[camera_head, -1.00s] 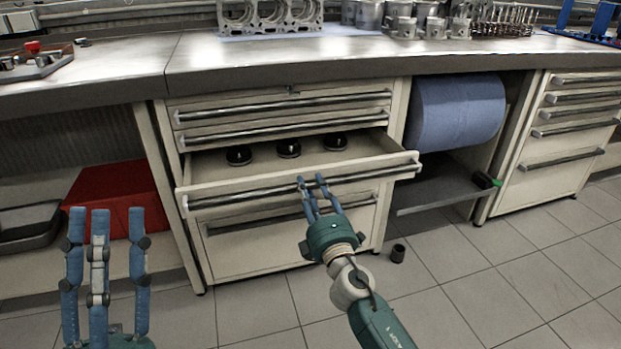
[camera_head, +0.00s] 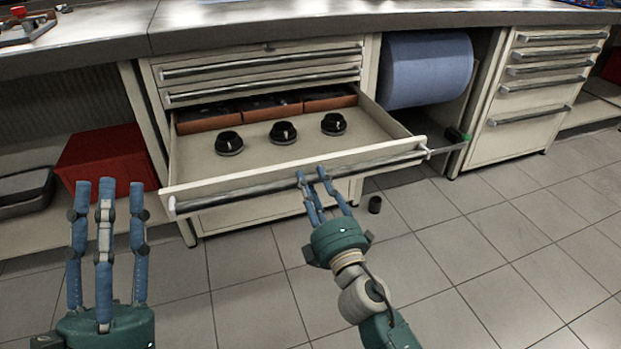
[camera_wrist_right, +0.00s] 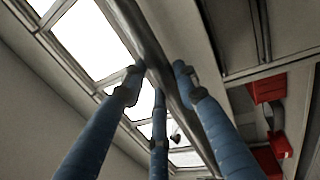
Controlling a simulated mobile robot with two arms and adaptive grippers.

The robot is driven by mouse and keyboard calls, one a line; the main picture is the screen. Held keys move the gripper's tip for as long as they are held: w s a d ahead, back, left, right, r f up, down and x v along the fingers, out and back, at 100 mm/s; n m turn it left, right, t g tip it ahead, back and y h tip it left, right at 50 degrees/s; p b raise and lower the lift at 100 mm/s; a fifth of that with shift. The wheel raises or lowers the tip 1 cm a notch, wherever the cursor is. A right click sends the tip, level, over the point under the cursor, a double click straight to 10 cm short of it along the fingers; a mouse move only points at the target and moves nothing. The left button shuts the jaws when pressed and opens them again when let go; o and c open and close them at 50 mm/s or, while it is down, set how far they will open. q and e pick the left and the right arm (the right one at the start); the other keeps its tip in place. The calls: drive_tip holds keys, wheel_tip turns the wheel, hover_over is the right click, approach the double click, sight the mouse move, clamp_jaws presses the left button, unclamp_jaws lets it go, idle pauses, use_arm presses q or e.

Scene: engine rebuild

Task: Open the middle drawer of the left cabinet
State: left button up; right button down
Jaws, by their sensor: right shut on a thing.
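The left cabinet (camera_head: 158,101) stands below the workbench. Its middle drawer (camera_head: 374,128) is pulled far out, with a long bar handle (camera_head: 245,192) along its front. Inside it are three black round parts (camera_head: 283,133) and a row of brown boxes (camera_head: 207,118) at the back. My right gripper (camera_head: 312,174) is shut on the handle, right of its middle; the right wrist view also shows the fingers (camera_wrist_right: 160,85) around the bar (camera_wrist_right: 150,45). My left gripper (camera_head: 107,184) is at the lower left, fingers upright and spread, holding nothing.
A red box (camera_head: 105,155) sits on the shelf left of the cabinet. A blue paper roll (camera_head: 427,68) hangs on the right, near a second drawer cabinet (camera_head: 530,88). The floor in front is otherwise clear.

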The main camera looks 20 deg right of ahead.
drive_tip(key=shift+s, duration=0.2)
drive_tip(key=c, duration=1.3)
unclamp_jaws()
drive_tip(key=s+f, duration=0.1)
drive_tip(key=s, duration=0.6)
drive_tip(key=shift+s+d+f, duration=0.15)
drive_tip(key=shift+s+f, duration=0.05)
drive_tip(key=shift+f, duration=0.05)
